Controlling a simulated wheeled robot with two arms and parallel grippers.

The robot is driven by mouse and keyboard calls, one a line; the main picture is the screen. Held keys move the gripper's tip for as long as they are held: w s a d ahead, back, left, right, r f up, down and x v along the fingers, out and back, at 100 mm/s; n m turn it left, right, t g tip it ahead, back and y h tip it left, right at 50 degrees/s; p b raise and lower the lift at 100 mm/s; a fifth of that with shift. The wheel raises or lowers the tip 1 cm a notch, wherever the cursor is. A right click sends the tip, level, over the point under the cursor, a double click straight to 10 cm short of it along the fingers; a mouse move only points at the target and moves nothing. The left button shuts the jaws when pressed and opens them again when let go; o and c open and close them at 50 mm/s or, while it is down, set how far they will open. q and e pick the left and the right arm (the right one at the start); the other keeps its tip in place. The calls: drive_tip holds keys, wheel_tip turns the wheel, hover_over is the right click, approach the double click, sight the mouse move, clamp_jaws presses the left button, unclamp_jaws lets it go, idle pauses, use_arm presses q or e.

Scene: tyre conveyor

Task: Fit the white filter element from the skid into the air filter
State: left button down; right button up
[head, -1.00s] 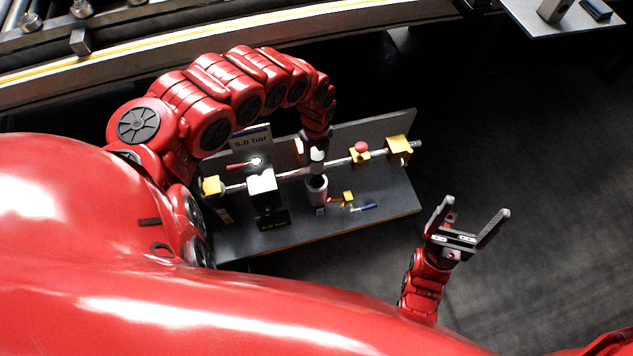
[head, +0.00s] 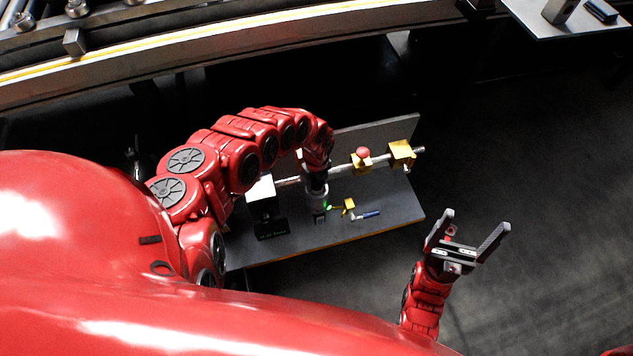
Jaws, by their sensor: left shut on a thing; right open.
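The air filter (head: 317,198) is a grey upright cylinder on the pipe line of the skid (head: 360,222). My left gripper (head: 316,184) points down right at the top of the air filter. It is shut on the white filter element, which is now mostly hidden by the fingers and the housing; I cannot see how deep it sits. A small green light (head: 327,206) shows beside the filter. My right gripper (head: 468,232) is open and empty, to the right of the skid above the floor.
The skid carries yellow fittings (head: 402,154), a red knob (head: 362,153), a small yellow valve (head: 348,204), a blue-handled tool (head: 367,214) and a black box with a white top (head: 262,188). A conveyor (head: 200,45) runs behind. Floor at right is clear.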

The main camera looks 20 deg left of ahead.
use_arm(q)
drive_tip(key=shift+f, duration=0.15)
drive_tip(key=shift+c, duration=1.1)
unclamp_jaws()
